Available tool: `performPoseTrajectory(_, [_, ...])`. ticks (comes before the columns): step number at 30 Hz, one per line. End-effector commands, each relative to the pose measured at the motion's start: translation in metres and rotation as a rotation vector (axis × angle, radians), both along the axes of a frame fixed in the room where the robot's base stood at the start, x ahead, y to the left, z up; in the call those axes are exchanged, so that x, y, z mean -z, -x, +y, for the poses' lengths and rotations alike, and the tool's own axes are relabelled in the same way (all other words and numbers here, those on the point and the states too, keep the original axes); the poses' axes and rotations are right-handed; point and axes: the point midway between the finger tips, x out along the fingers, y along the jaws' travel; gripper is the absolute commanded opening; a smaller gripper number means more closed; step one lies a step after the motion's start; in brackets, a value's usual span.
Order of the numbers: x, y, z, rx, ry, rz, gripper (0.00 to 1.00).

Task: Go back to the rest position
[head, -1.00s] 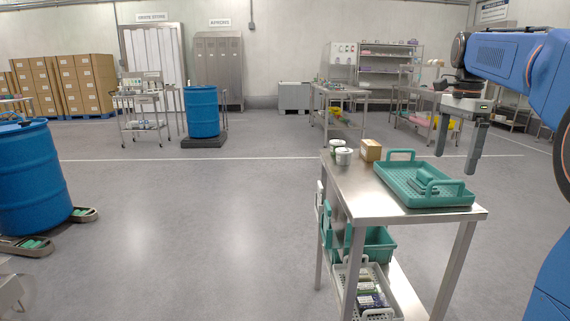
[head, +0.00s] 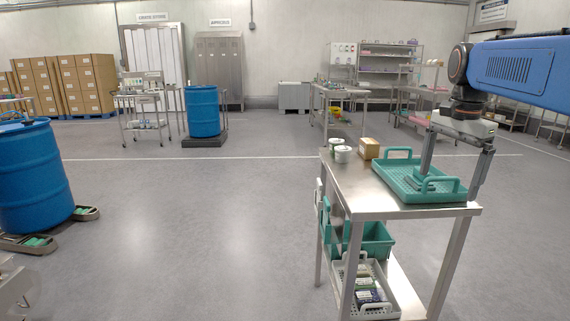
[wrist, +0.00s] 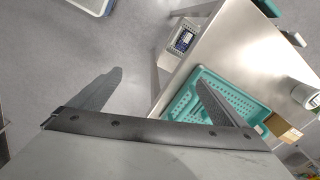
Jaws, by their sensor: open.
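My gripper (head: 449,188) is open, with its two fingers pointing down and well apart over the right part of the steel table. It also shows in the wrist view (wrist: 160,76), with nothing between the fingers. The teal tray (head: 393,178) lies on the table top; in the head view the left finger overlaps it, and I cannot tell the gap in height. Something low and dark lies in the tray behind that finger, partly hidden. In the wrist view the perforated tray (wrist: 190,98) is partly covered by the right finger.
A teal bin (head: 377,240) and a grey basket (head: 345,275) sit below. Blue drums (head: 30,180) stand at left.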

Motion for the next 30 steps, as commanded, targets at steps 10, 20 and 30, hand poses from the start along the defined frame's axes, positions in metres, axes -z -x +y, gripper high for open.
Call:
performPoseTrajectory(10, [0.060,0.089,0.050,-0.416,0.072,-0.102,0.96])
performPoseTrajectory(20, [0.141,0.171,0.083,-0.811,0.170,-0.195,0.96])
performPoseTrajectory(30, [0.215,0.228,0.099,-1.106,0.264,-0.260,0.96])
